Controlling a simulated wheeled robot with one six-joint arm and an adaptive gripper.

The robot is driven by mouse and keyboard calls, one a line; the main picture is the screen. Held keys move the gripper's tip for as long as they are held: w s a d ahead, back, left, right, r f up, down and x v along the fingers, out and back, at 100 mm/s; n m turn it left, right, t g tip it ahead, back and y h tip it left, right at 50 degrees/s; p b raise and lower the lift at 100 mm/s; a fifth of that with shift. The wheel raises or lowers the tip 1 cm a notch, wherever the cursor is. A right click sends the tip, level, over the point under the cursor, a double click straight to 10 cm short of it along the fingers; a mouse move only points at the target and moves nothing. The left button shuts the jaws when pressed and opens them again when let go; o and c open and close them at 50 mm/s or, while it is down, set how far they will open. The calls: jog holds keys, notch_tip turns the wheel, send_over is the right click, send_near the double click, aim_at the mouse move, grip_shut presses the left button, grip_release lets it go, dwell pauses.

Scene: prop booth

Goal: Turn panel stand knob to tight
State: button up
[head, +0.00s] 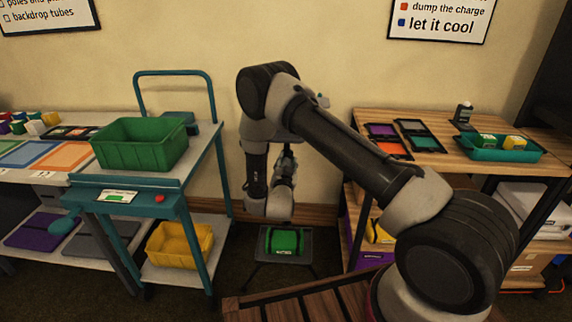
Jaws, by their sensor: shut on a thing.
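My arm reaches up and over the middle of the head view, then bends down in front of the wall. My gripper (288,152) is small and partly hidden behind my wrist, pointing away from me towards the wall. It is shut on what I take to be the panel stand knob. The knob itself is hidden or too small to make out, and its turn cannot be read. The rest of the panel stand cannot be told apart from my arm.
A teal cart (172,205) with a green crate (140,144) and a yellow bin (180,244) is on the left. A wooden shelf table (440,165) with a teal tray (530,155) is on the right.

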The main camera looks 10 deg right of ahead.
jog(key=m, duration=0.5)
jog(key=shift+m, duration=0.3)
jog(key=m, duration=0.5)
jog(key=shift+d+f+m, duration=0.1)
jog(key=shift+f+m, duration=0.05)
jog(key=shift+m, duration=0.15)
jog(key=o, duration=1)
jog(key=shift+o, duration=0.2)
jog(key=v, duration=1.2)
